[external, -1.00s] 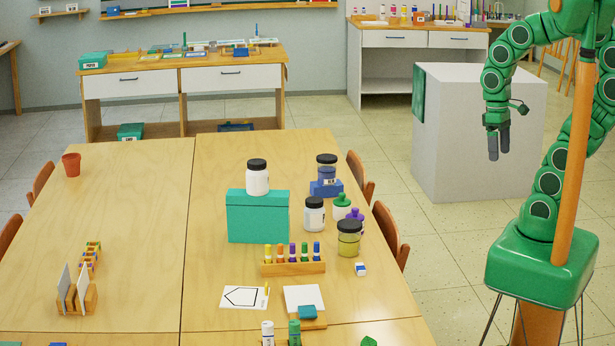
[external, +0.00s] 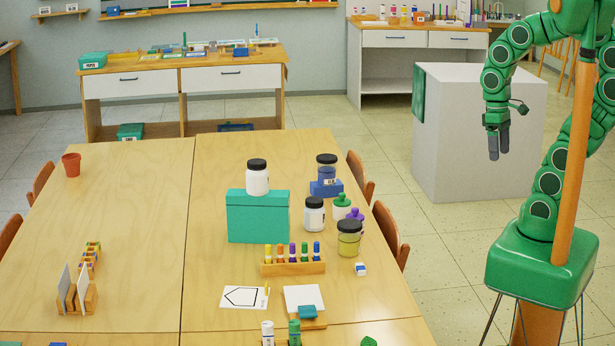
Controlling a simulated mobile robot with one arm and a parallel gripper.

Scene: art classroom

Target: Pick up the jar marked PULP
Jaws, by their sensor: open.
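Several jars stand on the right half of the big table; I cannot read the word PULP on any of them. A white jar with a black lid (external: 257,178) is on top of a teal box (external: 258,217). Another white jar with a black lid and a small dark-lettered label (external: 314,217) stands on the table to its right. A dark-lidded jar with yellow-green contents (external: 349,240) stands nearer. My gripper (external: 498,152) is open and empty, pointing down, well right of the table.
Green-topped (external: 342,207) and purple-topped (external: 355,215) bottles crowd the jars. A wooden marker rack (external: 292,267) stands in front. Chairs (external: 391,234) line the right edge. A grey plinth (external: 478,135) is behind my gripper. The table's left half (external: 140,220) is mostly clear.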

